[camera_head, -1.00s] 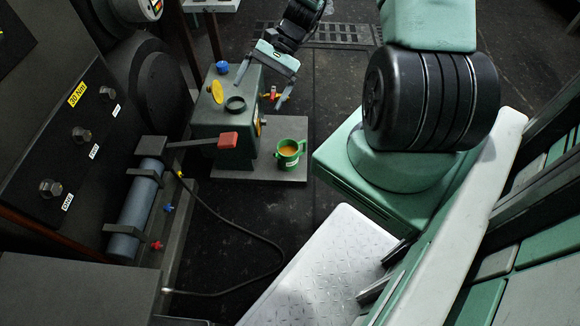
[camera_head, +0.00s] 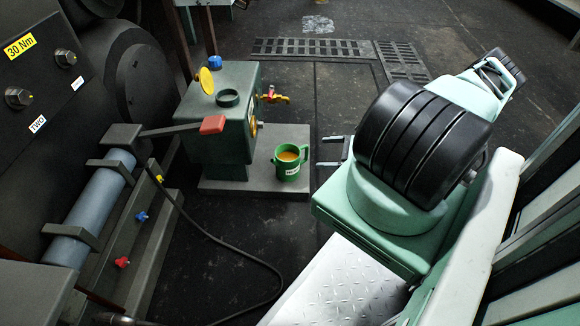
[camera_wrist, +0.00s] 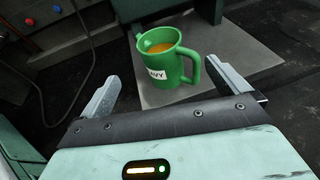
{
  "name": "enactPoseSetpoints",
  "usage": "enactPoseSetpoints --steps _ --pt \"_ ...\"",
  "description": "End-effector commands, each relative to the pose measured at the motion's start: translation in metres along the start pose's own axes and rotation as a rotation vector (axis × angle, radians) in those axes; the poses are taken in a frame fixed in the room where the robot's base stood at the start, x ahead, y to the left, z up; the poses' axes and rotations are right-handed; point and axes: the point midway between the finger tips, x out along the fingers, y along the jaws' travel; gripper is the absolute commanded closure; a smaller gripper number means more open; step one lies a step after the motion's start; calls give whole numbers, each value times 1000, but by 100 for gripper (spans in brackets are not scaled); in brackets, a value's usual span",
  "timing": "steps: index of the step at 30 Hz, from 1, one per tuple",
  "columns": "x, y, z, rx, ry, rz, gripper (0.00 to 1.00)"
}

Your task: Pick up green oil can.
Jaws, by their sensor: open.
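The green oil can (camera_head: 290,162) stands upright on the grey base plate (camera_head: 225,186), right of a dark green tank. It is an open mug-like can with a side handle, amber liquid inside and a white label, partly readable as "AVY". My gripper (camera_head: 326,151) is open and empty to the right of the can in the head view, its fingers pointing left toward it. In the wrist view the can (camera_wrist: 165,58) appears ahead between the two open fingers (camera_wrist: 163,70), apart from them. Its handle is on the right, near the right finger.
The dark green tank (camera_head: 215,115) carries a red-ended lever (camera_head: 212,124), a yellow cap (camera_head: 206,80) and a red tap (camera_head: 273,96). A black hose (camera_head: 215,236) curves over the floor. A grey cylinder (camera_head: 93,205) is clamped at left.

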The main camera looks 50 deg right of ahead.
Motion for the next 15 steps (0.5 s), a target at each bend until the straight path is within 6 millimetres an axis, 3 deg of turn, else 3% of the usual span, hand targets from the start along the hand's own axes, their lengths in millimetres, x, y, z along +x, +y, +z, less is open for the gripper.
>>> enactPoseSetpoints --steps 3,9,15 --pt "28 1 -4 -1 -1 3 0" --pt "66 1 -4 -2 -1 3 0" --pt "82 1 -1 -1 1 2 0"
